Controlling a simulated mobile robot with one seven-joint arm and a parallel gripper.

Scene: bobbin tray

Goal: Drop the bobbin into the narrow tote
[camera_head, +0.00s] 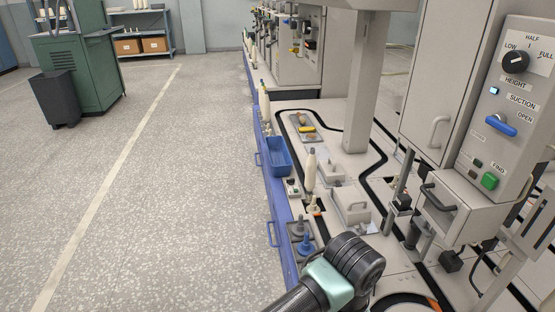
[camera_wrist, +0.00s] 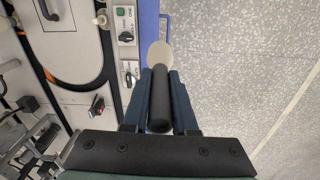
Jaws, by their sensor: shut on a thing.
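In the wrist view my gripper (camera_wrist: 160,78) has its two dark blue fingers closed on either side of a bobbin (camera_wrist: 159,104). The bobbin has a black tube near the camera and a rounded cream part beyond it. It is held over the blue edge beside the floor. My gripper and this bobbin cannot be made out in the head view, where only my arm shows at the bottom. A small open blue tote (camera_head: 279,156) stands at the left edge of the machine bench in the head view. Its inside looks empty.
A cream bobbin (camera_head: 311,171) stands upright just right of the tote. A shallow tray with yellow items (camera_head: 305,128) lies behind it. Blue and grey pegs (camera_head: 305,242) stand near my arm. A control cabinet (camera_head: 505,110) rises at right.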

